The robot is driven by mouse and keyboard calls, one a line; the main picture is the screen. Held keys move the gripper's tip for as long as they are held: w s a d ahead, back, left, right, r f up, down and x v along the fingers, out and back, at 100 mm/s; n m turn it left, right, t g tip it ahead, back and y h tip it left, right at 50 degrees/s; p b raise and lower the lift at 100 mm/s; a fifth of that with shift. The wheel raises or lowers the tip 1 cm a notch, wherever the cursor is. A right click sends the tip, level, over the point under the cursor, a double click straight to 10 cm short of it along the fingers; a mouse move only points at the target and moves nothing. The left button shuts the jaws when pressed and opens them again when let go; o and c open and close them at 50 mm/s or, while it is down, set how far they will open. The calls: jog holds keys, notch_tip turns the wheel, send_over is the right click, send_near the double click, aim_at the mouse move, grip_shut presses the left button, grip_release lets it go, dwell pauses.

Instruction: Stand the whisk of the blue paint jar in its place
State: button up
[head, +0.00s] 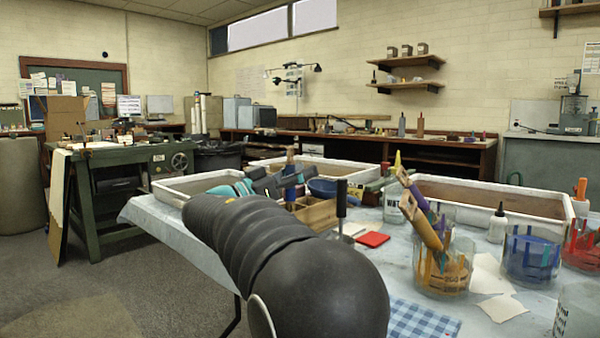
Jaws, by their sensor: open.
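The blue paint jar (530,257) is clear, with blue paint streaks, and stands at the right of the covered table. No whisk shows clearly in it. My gripper (284,181) is open, beyond my black arm and near a wooden divided box (320,214). An upright brown-and-blue handle (291,162) shows at its fingers. I cannot tell whether this is the blue jar's whisk or whether the fingers touch it; its lower end is hidden. The orange paint jar (443,270) holds leaning wooden-handled tools (424,224), one with purple on it.
A blue bowl (322,189), a black-handled tool (341,203) and a red pad (373,239) are near the box. White-rimmed trays (500,184) line the back.

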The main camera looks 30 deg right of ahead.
jog(key=shift+w+f, duration=0.15)
jog(key=shift+f, duration=0.1)
notch_tip(320, 180, up, 11)
jog(key=shift+f, duration=0.2)
jog(key=shift+s, duration=0.2)
